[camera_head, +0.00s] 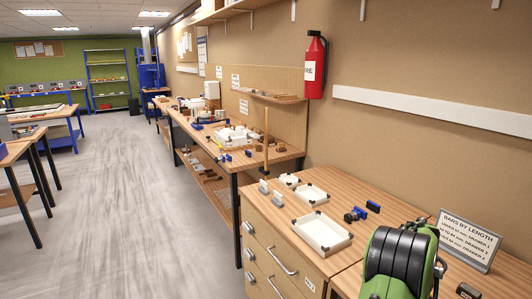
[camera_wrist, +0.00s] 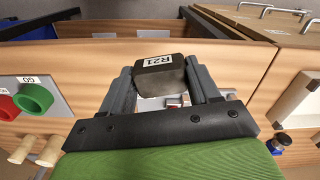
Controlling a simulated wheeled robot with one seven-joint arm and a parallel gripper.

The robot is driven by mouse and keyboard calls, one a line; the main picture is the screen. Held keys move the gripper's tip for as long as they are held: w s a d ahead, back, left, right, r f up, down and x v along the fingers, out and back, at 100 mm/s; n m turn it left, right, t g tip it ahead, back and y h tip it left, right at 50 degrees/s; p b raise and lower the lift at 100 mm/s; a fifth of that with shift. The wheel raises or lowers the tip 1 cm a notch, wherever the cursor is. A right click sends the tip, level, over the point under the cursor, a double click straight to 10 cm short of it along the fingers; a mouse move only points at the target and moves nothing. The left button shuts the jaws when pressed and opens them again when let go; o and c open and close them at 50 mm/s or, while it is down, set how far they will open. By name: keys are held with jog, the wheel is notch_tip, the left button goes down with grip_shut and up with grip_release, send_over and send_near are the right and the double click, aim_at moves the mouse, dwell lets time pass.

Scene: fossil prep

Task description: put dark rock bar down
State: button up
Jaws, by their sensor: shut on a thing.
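The dark rock bar (camera_wrist: 160,78) is in the wrist view, a dark grey block with a white label that reads R21. My gripper (camera_wrist: 161,80) is shut on it, with one grey finger on each side. The bar is held above a wooden surface; its gap to what lies below cannot be told. In the head view my green and black arm (camera_head: 398,262) is at the lower right, over the drawer cabinet's top (camera_head: 345,258), and the held bar cannot be made out there.
A white tray (camera_head: 346,238) and a smaller tray (camera_head: 325,200) stand on the cabinet. A fire extinguisher (camera_head: 315,70) hangs on the wall.

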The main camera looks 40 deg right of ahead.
jog(key=w+a+f+n, duration=0.4)
jog(key=w+a, duration=0.4)
jog(key=w, duration=0.1)
jog(key=w+a+f+n, duration=0.3)
jog(key=w+a+n, duration=0.1)
jog(key=w+a, duration=0.5)
jog(key=w+a+f+n, duration=0.1)
jog(key=a+f+n, duration=0.1)
jog(key=a, duration=0.6)
jog(key=w+a+f+n, duration=0.1)
jog(key=a+n, duration=0.3)
jog(key=a, duration=0.5)
jog(key=w+a+f+n, duration=0.2)
jog(key=a+f, duration=0.2)
jog(key=a, duration=0.4)
jog(key=shift+a+n, duration=0.4)
jog(key=shift+w+f, duration=0.1)
